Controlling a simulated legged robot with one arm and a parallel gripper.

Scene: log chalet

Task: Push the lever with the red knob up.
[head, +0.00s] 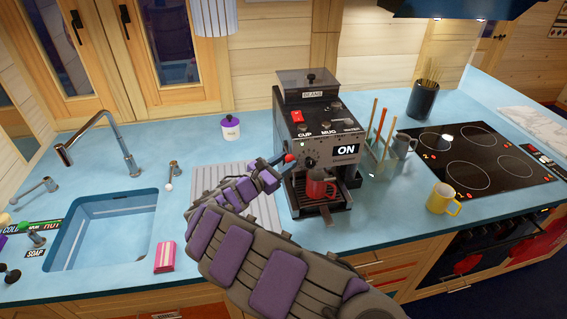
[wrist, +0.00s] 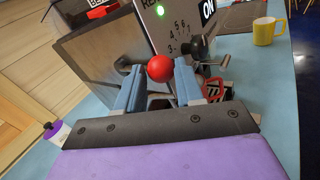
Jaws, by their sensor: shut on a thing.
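The coffee machine (head: 317,130) stands on the blue counter, with a display reading ON. A lever with a red knob (head: 289,158) sticks out from its left side. In the wrist view the red knob (wrist: 160,68) sits between the two blue fingers of my gripper (wrist: 158,85), near their tips. My gripper (head: 279,163) is at the knob in the head view and is shut on it. The lever's shaft is mostly hidden behind the knob and fingers. A red mug (head: 318,187) stands under the machine's spout.
A ribbed drying mat (head: 222,180) lies left of the machine.

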